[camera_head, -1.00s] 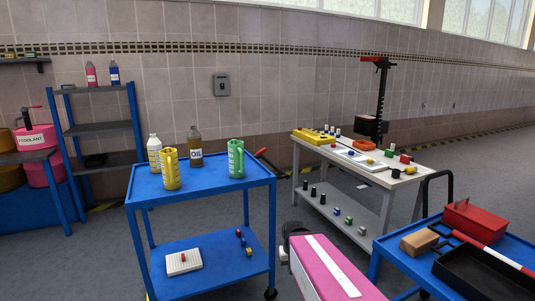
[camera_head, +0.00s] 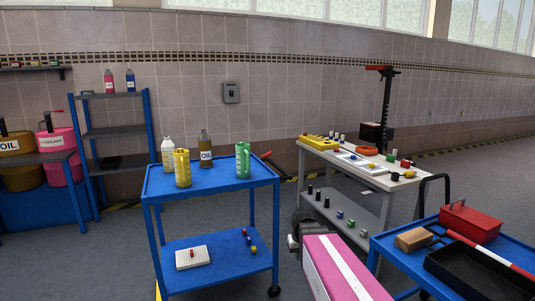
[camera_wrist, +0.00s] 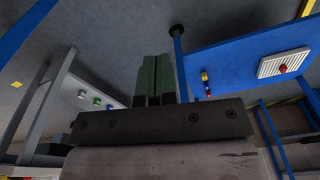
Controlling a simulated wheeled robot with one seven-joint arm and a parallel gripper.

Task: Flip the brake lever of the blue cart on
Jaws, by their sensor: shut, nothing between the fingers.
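The blue cart (camera_head: 208,184) stands left of centre in the head view, with bottles and jugs on its top. In the wrist view its lower shelf (camera_wrist: 235,50) shows at the upper right, with a leg and a dark caster (camera_wrist: 177,29) near the middle. My gripper (camera_wrist: 153,58) is shut and empty; its fingers appear just left of that leg in the picture. I cannot tell whether they touch anything. A red-tipped dark bar (camera_head: 277,164) shows behind the cart's right edge; I cannot tell whether it is the brake lever. No other lever is clear on this cart.
A grey table (camera_head: 333,155) with small parts and a tall black jack (camera_head: 385,100) stand to the right. Another blue cart (camera_head: 386,247) with a red toolbox (camera_head: 471,221) is at the front right. A shelf rack (camera_head: 112,131) stands at the left. Floor shows between cart and table.

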